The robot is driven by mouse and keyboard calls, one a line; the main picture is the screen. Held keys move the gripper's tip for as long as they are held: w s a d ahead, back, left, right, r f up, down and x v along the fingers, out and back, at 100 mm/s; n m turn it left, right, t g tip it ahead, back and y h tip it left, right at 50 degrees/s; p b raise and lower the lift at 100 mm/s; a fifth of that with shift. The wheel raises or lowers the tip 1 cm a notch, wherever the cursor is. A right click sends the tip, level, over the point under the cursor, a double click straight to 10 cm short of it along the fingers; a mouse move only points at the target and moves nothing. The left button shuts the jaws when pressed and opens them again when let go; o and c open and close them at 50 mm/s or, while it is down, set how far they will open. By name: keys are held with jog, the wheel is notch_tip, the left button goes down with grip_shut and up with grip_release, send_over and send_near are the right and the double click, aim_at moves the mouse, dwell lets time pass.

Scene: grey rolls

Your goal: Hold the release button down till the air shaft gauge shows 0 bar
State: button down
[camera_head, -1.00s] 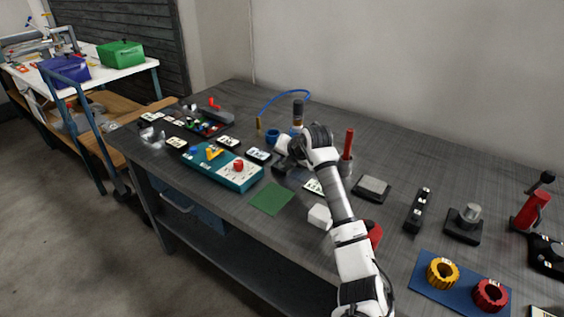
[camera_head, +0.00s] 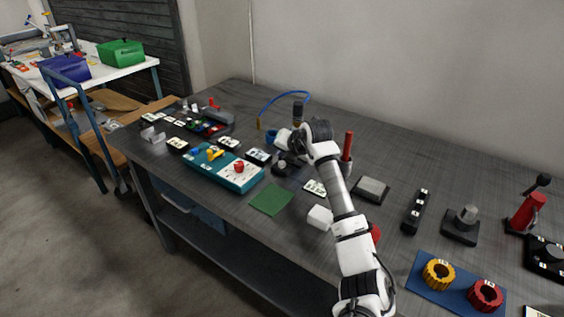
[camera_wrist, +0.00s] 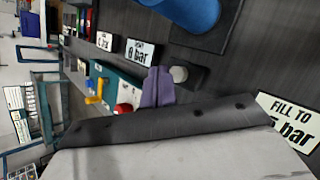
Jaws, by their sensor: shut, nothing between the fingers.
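My gripper (camera_wrist: 157,86) is shut and empty, its two fingertips together in the wrist view. Just right of the tips is a pale round button (camera_wrist: 179,74) on a black base, which looks like the release button. The tips overlap the base in the picture; I cannot tell whether they touch it. In the head view the black base (camera_head: 281,169) shows below my wrist. A card reading "0 bar" (camera_wrist: 140,51) lies beyond the fingers, and a "FILL TO 5 bar" card (camera_wrist: 287,120) lies to the right. I cannot make out a gauge reading.
A blue cylinder (camera_wrist: 187,10) stands on a dark plate past the button. A teal box with a red knob (camera_head: 225,170) and a green mat (camera_head: 271,199) lie left of my arm. A white cube (camera_head: 319,217) and a red-handled post (camera_head: 347,150) are close to my arm.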

aim_at(283, 165)
jog(key=shift+r+p, duration=1.4)
jog(key=shift+r, duration=0.95)
